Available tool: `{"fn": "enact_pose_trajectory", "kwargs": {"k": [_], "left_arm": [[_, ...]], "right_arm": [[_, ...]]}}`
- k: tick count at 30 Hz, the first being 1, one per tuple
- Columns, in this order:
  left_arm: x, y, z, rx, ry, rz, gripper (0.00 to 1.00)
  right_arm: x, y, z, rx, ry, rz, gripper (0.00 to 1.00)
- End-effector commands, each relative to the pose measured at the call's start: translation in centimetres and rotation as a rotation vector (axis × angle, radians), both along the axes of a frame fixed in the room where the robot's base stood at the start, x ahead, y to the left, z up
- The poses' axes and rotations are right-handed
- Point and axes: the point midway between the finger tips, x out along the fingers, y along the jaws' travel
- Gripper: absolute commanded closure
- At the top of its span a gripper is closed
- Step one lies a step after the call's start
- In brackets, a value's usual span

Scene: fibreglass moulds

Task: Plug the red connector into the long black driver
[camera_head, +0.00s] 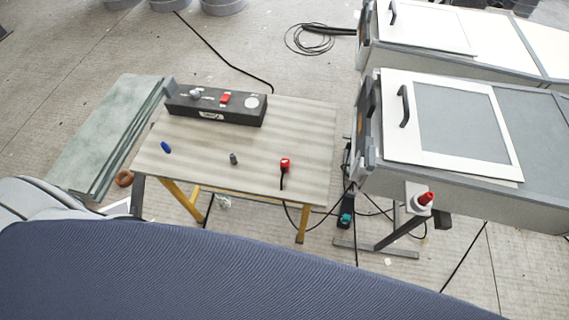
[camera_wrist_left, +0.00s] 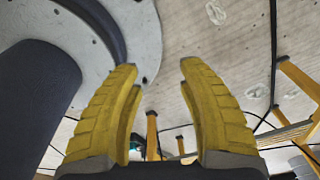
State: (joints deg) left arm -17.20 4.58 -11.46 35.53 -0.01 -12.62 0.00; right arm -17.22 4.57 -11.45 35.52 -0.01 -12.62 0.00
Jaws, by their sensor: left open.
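The red connector (camera_head: 285,163) is at the front right of the work table in the head view, with a short black cable running from it toward the front edge. The long black driver (camera_head: 242,114) lies along the back left of the table. On its top are a red part, a grey knob-like part and a white round part. My left gripper (camera_wrist_left: 159,68) shows only in the left wrist view, with its two yellow fingers apart and nothing between them. It is away from the connector and the driver, neither of which I can make out in that view. My right gripper is not in view.
A blue piece (camera_head: 165,147) and a dark grey piece (camera_head: 233,158) stand on the table (camera_head: 315,125). Its right side is bare. A grey machine with a white-framed lid (camera_head: 450,120) stands close on the right. Greenish boards (camera_head: 105,130) lie at the left. Black cables cross the floor.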

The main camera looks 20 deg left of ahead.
Motion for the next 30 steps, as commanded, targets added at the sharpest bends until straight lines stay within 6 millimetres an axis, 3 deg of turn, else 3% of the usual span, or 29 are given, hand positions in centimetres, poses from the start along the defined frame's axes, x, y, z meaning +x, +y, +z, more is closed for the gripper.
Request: {"fn": "enact_pose_trajectory", "kwargs": {"k": [8,9,11,20,23,26,30], "left_arm": [[0.0,0.0,0.0,0.0,0.0,0.0,0.6],[0.0,0.0,0.0,0.0,0.0,0.0,0.52],[0.0,0.0,0.0,0.0,0.0,0.0,0.47],[0.0,0.9,0.0,0.009,-0.001,-0.003,0.47],[0.4,3.1,0.1,0.034,-0.006,-0.021,0.47],[1.0,7.4,0.3,0.084,-0.015,-0.058,0.47],[2.7,16.5,1.5,0.191,-0.03,-0.141,0.47]], "right_arm": [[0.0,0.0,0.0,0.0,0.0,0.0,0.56],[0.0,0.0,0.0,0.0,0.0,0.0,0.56],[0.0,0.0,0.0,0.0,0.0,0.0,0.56],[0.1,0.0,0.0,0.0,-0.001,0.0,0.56],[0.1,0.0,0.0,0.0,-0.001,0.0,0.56],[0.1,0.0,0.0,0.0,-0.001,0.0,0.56],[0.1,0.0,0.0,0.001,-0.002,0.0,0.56]]}}
